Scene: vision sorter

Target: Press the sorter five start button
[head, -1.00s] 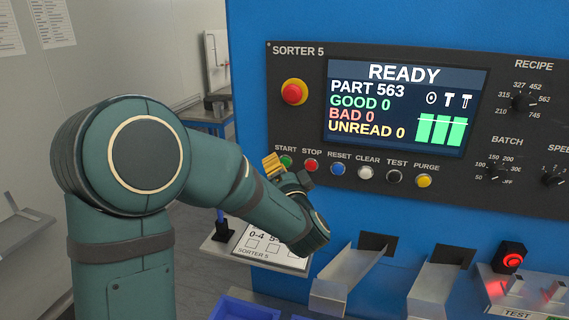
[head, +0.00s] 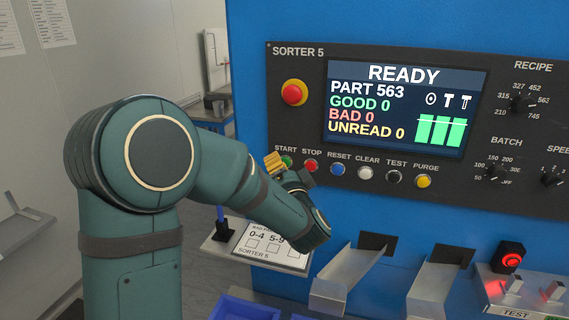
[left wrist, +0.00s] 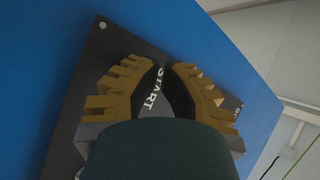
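The green START button (head: 287,161) is at the left end of the button row on the SORTER 5 panel (head: 300,222). My left gripper (head: 274,163) is right at it, its yellow fingers covering part of the button. I cannot tell whether they touch it. In the left wrist view the fingers (left wrist: 160,68) come together at their tips, with nothing seen between them. The screen (head: 405,105) reads READY, PART 563, with GOOD, BAD and UNREAD at 0. My right gripper is not in view.
A red STOP button (head: 311,165) sits close to the right of START, followed by RESET (head: 338,169) and others. A red emergency button (head: 293,93) is above. Metal chutes (head: 350,278) and a card shelf (head: 268,247) stick out below.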

